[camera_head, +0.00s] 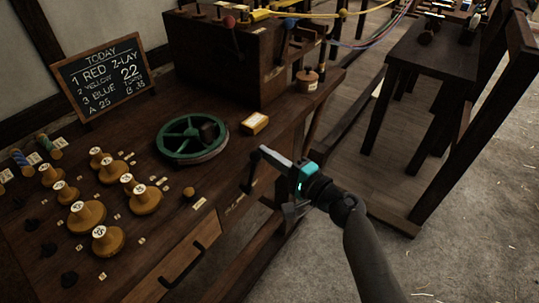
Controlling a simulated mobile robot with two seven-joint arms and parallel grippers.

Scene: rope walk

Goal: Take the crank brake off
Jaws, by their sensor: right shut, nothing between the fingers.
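My right gripper (270,157) comes in from the lower right and is shut and empty. Its fingertips are at the top of a dark lever (248,178) on the front edge of the bench, which may be the crank brake. I cannot tell whether they touch it. A small label, too small to read, sits on the bench front below the lever. A green spoked wheel (181,148) with a dark block at its right side lies on the bench top, left of the gripper. My left gripper is not in view.
Several numbered wooden bobbins (87,214) stand on the left of the bench. A chalkboard (103,78) leans behind them. A yellow block (254,123) lies right of the wheel. A dark wooden box (225,58) with coloured cords stands behind. A dark table (433,50) stands across the floor at right.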

